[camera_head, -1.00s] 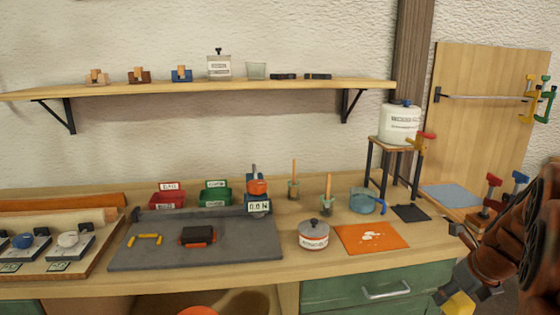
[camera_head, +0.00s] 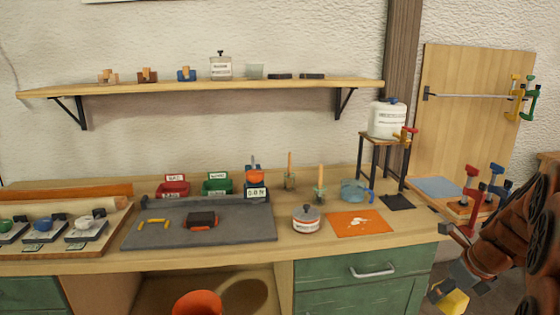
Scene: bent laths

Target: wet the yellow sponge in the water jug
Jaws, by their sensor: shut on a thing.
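The yellow sponge (camera_head: 454,303) is at the bottom right, low in front of the bench, partly cut off by the picture's edge. My gripper (camera_head: 453,287) is shut on it, with a dark finger at either side. A translucent blue jug (camera_head: 354,191) with a blue handle stands on the bench top to the right of centre, below the small stand. My gripper is in front of and below the jug, well apart from it. The water inside the jug cannot be made out.
An orange sheet (camera_head: 357,224) with pale bits and a lidded pot (camera_head: 306,220) lie before the jug. A dark mat (camera_head: 397,202) is to its right. A white tank (camera_head: 388,120) with a red tap stands on a stool (camera_head: 382,140). Red and blue clamps (camera_head: 472,183) stand at right.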

